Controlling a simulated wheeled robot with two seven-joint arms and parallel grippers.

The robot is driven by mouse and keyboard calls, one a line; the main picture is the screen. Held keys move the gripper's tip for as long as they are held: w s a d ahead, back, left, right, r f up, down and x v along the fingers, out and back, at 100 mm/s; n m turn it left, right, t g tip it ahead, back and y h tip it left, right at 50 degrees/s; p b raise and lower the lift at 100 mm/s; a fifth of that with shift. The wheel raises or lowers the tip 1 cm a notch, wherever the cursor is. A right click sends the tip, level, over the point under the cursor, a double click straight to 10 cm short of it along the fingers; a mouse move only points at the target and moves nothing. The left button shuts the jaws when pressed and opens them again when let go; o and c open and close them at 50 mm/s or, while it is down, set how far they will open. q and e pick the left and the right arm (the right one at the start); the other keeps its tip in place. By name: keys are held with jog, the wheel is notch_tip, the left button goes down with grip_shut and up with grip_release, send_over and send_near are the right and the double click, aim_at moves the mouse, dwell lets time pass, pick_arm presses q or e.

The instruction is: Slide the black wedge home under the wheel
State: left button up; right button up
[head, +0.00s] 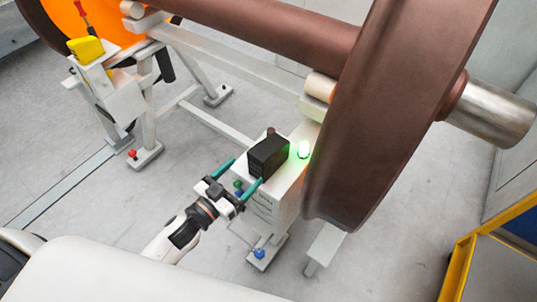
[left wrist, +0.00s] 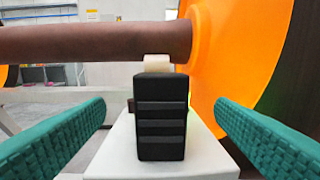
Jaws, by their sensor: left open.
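The black wedge (head: 268,156) sits on top of the white stand (head: 288,186), to the left of the large brown wheel (head: 385,110). A gap with a green light shows between wedge and wheel. My left gripper (head: 247,170) is open, its teal fingers pointing at the wedge's near side. In the left wrist view the wedge (left wrist: 161,116) stands upright, its ribbed face toward me, between the spread fingers (left wrist: 160,140) with clear space on both sides. The wedge's far side is hidden. My right gripper is not in view.
A brown axle (head: 270,27) runs across above the pale frame. A glowing green light (head: 304,149) sits on the stand by the wheel. A second stand with a yellow block (head: 86,49) is at upper left. A yellow-edged frame (head: 463,255) stands lower right.

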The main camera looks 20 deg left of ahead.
aim_at(265, 153)
pick_arm(q)
jog(key=x, duration=0.4)
jog(key=shift+w+p, duration=0.25)
jog(key=shift+p, duration=0.05)
jog(key=p+x, duration=0.1)
jog(key=x, duration=0.3)
jog(key=shift+w+d+f, duration=0.1)
jog(key=shift+d, duration=0.1)
jog(key=shift+w+d+f, duration=0.1)
jog(key=shift+w+d, duration=0.1)
jog(key=shift+w, duration=0.2)
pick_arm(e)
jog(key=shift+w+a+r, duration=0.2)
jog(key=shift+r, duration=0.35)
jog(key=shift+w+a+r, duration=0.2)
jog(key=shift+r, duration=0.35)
pick_arm(q)
jog(key=c, duration=1.2)
jog(key=shift+c, duration=1)
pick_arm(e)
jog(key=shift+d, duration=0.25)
